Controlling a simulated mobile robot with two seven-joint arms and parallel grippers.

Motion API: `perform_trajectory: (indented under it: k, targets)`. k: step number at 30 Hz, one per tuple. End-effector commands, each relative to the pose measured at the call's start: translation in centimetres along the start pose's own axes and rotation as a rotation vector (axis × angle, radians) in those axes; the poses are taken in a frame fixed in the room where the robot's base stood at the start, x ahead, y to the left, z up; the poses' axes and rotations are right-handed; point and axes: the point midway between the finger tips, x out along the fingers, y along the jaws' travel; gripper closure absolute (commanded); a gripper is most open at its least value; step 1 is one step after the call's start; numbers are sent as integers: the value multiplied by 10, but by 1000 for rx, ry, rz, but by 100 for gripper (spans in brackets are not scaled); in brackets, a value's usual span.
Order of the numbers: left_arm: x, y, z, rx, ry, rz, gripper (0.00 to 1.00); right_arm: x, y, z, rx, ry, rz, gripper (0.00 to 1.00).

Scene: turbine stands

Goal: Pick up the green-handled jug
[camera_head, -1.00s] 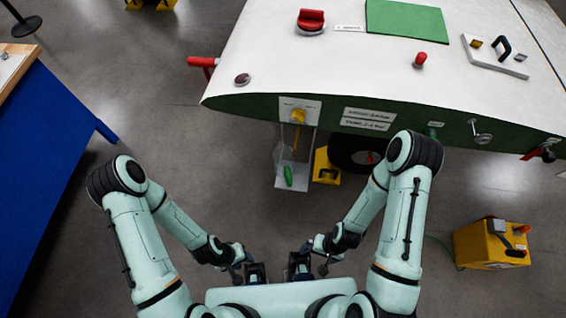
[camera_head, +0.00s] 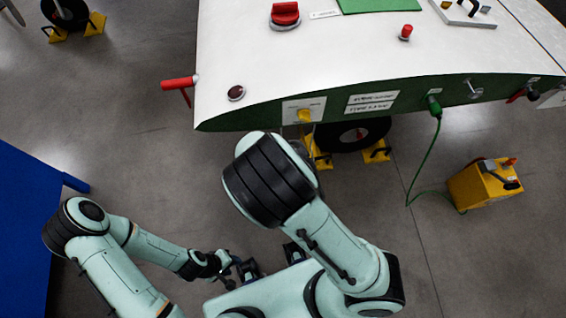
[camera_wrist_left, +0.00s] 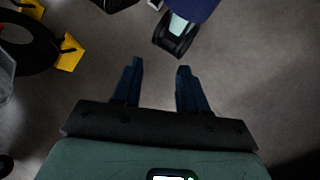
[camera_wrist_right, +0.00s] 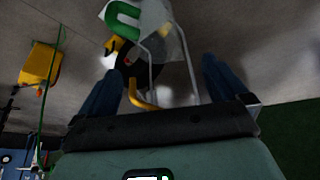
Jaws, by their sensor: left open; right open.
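The clear jug (camera_wrist_right: 172,48) shows in the right wrist view, with its green handle (camera_wrist_right: 122,20) at upper left. My right gripper (camera_wrist_right: 160,65) is open, its fingers spread below and on either side of the jug's clear body in that view; no contact is visible. In the head view my right arm covers the place where the jug stood. My left gripper (camera_head: 247,270) is open and empty, low in front of my body. Its spread fingers also show in the left wrist view (camera_wrist_left: 160,66).
A yellow box (camera_head: 484,185) with a green cable stands right; a blue table (camera_head: 25,210) stands left. Grey floor lies open between.

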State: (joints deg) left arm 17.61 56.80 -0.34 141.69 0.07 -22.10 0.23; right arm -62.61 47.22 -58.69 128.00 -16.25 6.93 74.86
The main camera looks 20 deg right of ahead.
Motion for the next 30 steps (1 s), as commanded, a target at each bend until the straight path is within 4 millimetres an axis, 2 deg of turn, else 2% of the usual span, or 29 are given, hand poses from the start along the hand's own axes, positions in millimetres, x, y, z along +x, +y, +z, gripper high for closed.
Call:
perform_trajectory:
  k: [10,13,20,27,30]
  targets:
    - [51,-21,9,-7,-22,-7,57,64,2,3,3,-2,3,0]
    - [58,-24,9,-8,-23,-8,57,75,2,3,2,-2,3,0]
    - [65,-26,7,-8,-19,-7,57,86,1,0,2,-1,1,0]
    - [85,-29,-5,-5,15,-1,57,121,4,-1,2,-2,1,0]
    - [89,-30,-8,-4,25,2,57,130,4,-1,2,-1,1,0]
